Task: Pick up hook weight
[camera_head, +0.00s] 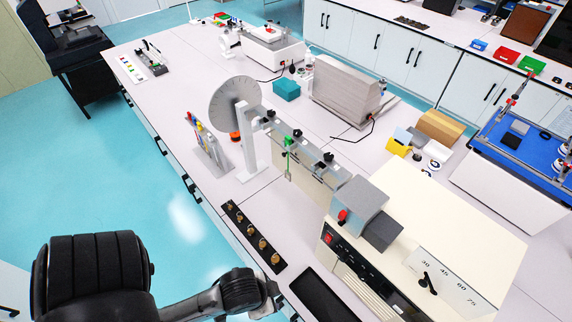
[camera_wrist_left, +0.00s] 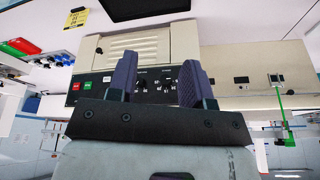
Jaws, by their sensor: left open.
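A black strip (camera_head: 253,236) lies along the near edge of the bench, bearing several small brass-coloured weights; I cannot make out their hooks. A green hook-like part (camera_head: 289,145) hangs from the grey rail of the tester, and a similar green part shows in the left wrist view (camera_wrist_left: 282,115). My left gripper (camera_wrist_left: 158,60) is open, with two dark purple fingers apart and nothing seen between them. In the head view my left arm comes in at the bottom, near the strip's lower end, and its fingertips cannot be made out. My right gripper is not in view.
The beige control box (camera_head: 455,235) with knobs stands right of the strip; its front faces the fingers in the wrist view. A black tray (camera_head: 322,296) lies before it. A grey dial disc (camera_head: 235,103) on a white post and a pen-like rack (camera_head: 208,150) stand behind the strip.

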